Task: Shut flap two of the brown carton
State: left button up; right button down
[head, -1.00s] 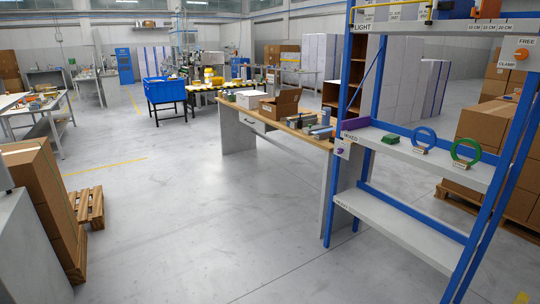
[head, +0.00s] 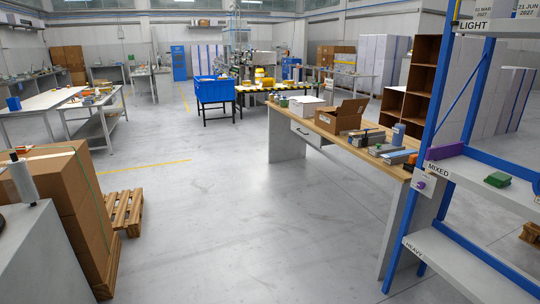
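The brown carton (head: 337,118) stands on the wooden-topped workbench (head: 385,160) right of the middle. At least one flap (head: 353,106) stands up at its right side. Which flap is flap two cannot be told from here. Neither of my grippers shows in the head view. The carton is some distance away across the floor.
A blue-framed shelf (head: 445,80) stands at right. Stacked cartons (head: 75,205) and a pallet (head: 124,211) are at left. The middle floor is clear.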

aim_at(351, 107)
jog(key=i+z, duration=0.1)
jog(key=i, duration=0.85)
jog(key=i+z, duration=0.1)
jog(key=i, duration=0.85)
jog(key=i+z, duration=0.1)
jog(key=i, duration=0.85)
jog(key=i+j+z, duration=0.1)
jog(key=i, duration=0.85)
jog(key=i+j, duration=0.05)
jog(key=j, duration=0.05)
